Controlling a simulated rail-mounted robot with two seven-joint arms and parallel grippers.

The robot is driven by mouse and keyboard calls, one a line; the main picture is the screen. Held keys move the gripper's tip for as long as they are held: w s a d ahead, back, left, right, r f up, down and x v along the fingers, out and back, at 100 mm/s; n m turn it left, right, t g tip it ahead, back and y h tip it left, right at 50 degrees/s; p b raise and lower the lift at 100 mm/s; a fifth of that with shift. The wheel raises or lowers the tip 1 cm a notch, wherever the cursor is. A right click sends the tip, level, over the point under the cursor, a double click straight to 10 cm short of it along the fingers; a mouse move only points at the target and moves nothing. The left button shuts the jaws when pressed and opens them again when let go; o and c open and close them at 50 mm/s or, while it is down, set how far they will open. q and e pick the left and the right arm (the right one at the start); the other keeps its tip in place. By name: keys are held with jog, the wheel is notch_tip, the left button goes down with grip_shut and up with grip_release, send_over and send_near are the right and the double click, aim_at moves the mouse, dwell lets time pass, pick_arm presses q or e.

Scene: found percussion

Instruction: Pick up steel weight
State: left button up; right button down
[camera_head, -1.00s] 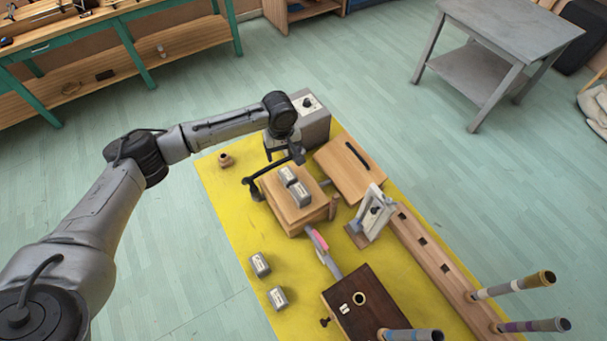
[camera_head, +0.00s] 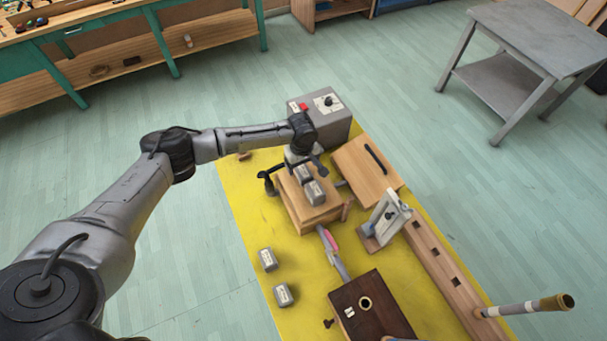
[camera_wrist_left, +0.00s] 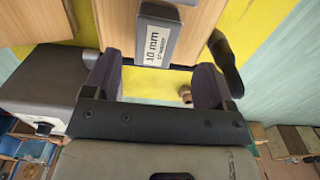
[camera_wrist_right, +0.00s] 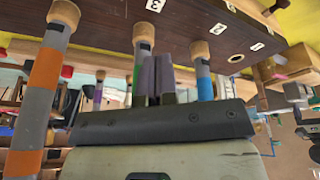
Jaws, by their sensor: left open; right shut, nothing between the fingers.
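Two more, an upper one (camera_head: 267,259) and a lower one (camera_head: 283,294), stand on the yellow mat. My right gripper (camera_wrist_right: 154,76) is shut and empty among upright tubes.
A grey box with a red button (camera_head: 325,112) stands behind the wooden box. A wooden board with a black handle (camera_head: 366,168) and a white stand (camera_head: 386,218) lie right. A dark box (camera_head: 372,305) is in front.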

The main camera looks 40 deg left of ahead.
aim_at(304, 171)
pick_arm(q)
jog(key=f, duration=0.4)
jog(key=shift+w+d, duration=0.15)
jog(key=shift+w, duration=0.1)
jog(key=shift+f+b, duration=0.3)
jog(key=shift+f, duration=0.3)
jog(key=c, duration=1.2)
